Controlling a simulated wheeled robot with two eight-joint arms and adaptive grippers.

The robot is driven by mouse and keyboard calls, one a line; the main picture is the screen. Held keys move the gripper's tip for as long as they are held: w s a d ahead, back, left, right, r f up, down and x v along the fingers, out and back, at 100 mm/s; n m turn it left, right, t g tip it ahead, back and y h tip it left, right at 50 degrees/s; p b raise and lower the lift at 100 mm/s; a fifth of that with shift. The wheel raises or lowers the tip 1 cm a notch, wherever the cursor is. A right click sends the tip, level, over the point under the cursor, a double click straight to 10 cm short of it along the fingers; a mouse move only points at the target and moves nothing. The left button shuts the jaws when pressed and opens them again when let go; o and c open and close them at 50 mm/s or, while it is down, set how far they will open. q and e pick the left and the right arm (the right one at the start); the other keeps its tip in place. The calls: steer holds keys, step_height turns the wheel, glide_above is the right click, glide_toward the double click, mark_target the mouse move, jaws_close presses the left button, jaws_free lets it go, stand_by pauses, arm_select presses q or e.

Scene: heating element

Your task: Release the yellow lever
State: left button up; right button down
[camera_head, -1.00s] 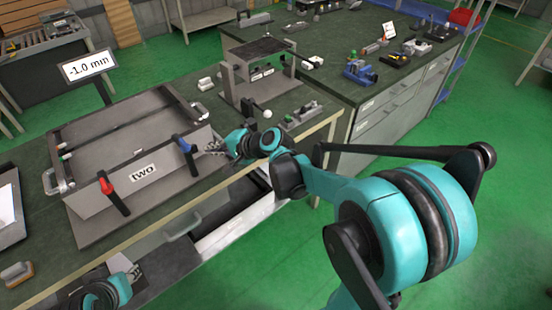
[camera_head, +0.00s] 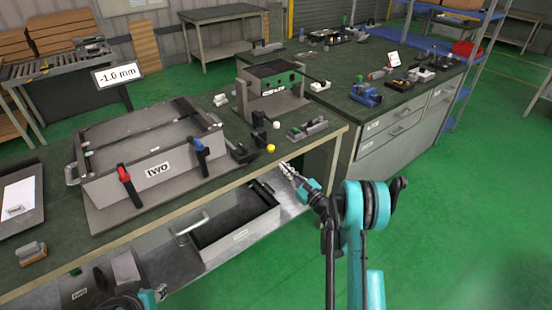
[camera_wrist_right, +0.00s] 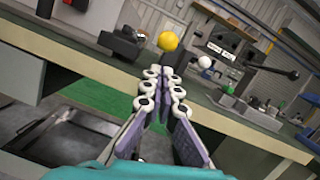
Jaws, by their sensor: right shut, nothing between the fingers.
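The yellow lever shows as a round yellow knob (camera_head: 271,148) near the front edge of the bench, right of the grey box marked "two". It also shows in the right wrist view (camera_wrist_right: 168,42), just beyond my fingertips. My right gripper (camera_head: 287,170) is shut and empty, in front of the bench edge and below right of the knob in the head view. In the right wrist view its fingertips (camera_wrist_right: 162,73) come together below the knob, with a visible gap to it. My left arm shows at the bottom edge; its fingers cannot be made out.
A white ball knob (camera_head: 277,124) stands just behind the yellow one. A black clamp (camera_head: 241,153) is to its left and a small grey fixture (camera_head: 308,129) to its right. An open drawer (camera_head: 235,226) lies below the bench. Green floor is free at the right.

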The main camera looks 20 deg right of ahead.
mark_target(273, 162)
steer(key=shift+s+d+f+m, duration=0.3)
steer(key=shift+d, duration=0.1)
steer(key=b+x, duration=0.2)
steer(key=x, duration=0.7)
steer(key=shift+b, duration=0.3)
steer(key=shift+w+a+r, duration=0.2)
steer(key=shift+w+r, duration=0.05)
steer(key=shift+w, duration=0.2)
